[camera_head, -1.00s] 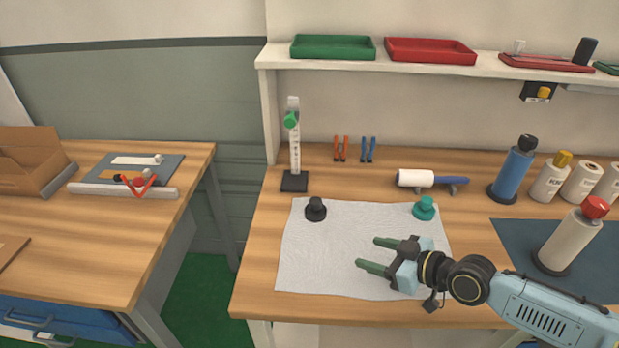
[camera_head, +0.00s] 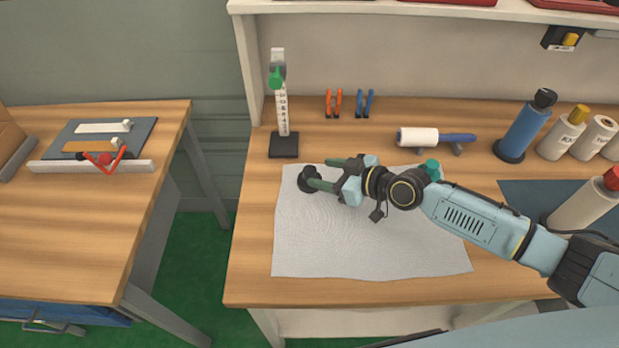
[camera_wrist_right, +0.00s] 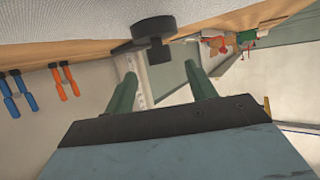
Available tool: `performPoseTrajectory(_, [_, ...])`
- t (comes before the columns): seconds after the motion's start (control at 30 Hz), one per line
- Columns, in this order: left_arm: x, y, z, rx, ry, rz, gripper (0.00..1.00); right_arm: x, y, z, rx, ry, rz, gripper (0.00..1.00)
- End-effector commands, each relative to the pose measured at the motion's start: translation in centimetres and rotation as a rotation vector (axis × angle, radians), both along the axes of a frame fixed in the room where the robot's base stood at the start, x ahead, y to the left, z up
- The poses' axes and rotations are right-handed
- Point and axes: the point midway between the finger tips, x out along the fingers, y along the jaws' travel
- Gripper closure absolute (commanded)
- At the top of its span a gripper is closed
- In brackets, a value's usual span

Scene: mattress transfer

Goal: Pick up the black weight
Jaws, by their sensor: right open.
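The black weight (camera_head: 308,179) sits on the back left corner of the white cloth (camera_head: 350,250). My right gripper (camera_head: 320,174) is open with its green fingers pointing left, its fingertips at the weight. In the right wrist view the weight (camera_wrist_right: 154,32) appears beyond the two fingers (camera_wrist_right: 164,88), in line with the gap between them. Whether a finger touches it, I cannot tell. A teal weight (camera_head: 432,169) on the cloth's back right is partly hidden by my right arm. My left gripper is not in view.
A measuring stand (camera_head: 284,145) with a black base stands just behind the black weight. Orange pliers (camera_head: 333,103) and blue pliers (camera_head: 365,103) are near the back wall. A white roller (camera_head: 418,137) and several bottles are to the right. The front of the cloth is clear.

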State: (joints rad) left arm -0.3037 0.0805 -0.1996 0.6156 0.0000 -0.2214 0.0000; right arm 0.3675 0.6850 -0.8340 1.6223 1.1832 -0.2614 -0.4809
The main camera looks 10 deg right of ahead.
Motion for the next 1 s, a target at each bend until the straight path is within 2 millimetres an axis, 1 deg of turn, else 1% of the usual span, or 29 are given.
performPoseTrajectory(0.03, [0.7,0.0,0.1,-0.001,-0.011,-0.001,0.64,0.2,0.3,-0.1,0.002,0.000,0.001,0.44])
performPoseTrajectory(0.1, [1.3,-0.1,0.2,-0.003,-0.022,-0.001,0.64,0.6,0.7,-0.3,0.002,0.001,-0.001,0.44])
performPoseTrajectory(0.17, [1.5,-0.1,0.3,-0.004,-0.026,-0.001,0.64,1.1,1.4,-0.6,0.003,0.000,0.000,0.44])
performPoseTrajectory(0.3, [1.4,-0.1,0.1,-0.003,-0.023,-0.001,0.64,2.4,2.7,-1.5,0.003,0.000,-0.001,0.44])
performPoseTrajectory(0.4, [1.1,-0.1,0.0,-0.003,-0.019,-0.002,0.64,3.1,3.3,-1.9,0.002,-0.001,-0.001,0.44])
performPoseTrajectory(0.7, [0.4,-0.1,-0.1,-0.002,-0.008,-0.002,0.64,3.3,3.5,-2.0,0.001,0.000,0.000,0.44])
performPoseTrajectory(1.0, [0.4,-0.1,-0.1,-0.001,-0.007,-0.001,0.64,3.3,3.5,-2.0,0.001,0.001,0.000,0.83])
